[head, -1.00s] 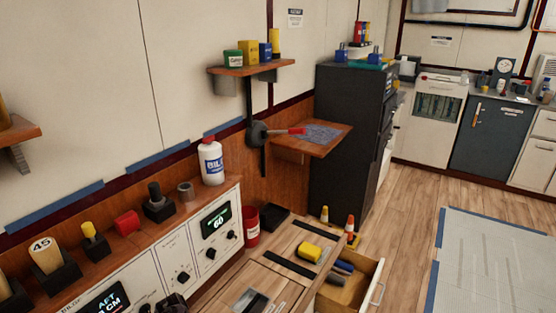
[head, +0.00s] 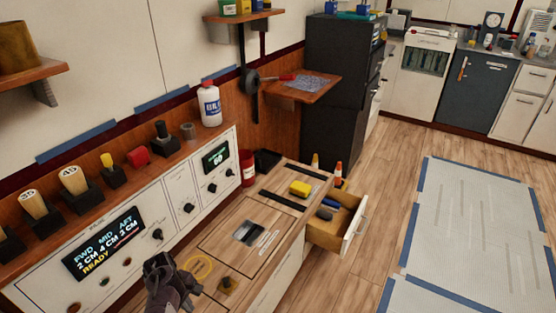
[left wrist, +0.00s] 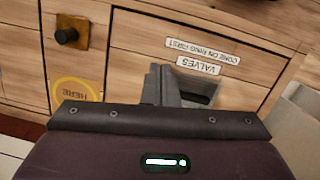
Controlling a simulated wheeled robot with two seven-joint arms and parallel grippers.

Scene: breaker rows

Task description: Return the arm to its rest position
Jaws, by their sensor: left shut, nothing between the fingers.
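My left gripper (head: 160,265) is at the bottom of the head view, in front of the white control panel (head: 160,225) and beside the wooden counter (head: 225,245). Its dark fingers are shut and empty. In the left wrist view its fingertips (left wrist: 158,82) show over the counter, near a recess (left wrist: 198,90) and a label reading VALVES (left wrist: 198,66); I cannot tell the height above the wood. A yellow ring marked HERE (left wrist: 77,93) is beside it. My right gripper is in neither view.
A black knob (head: 228,284) stands on the counter near the ring. An open drawer (head: 347,238) sticks out at the counter's right. Several handled pieces line the panel's top shelf, with a white bottle (head: 210,106).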

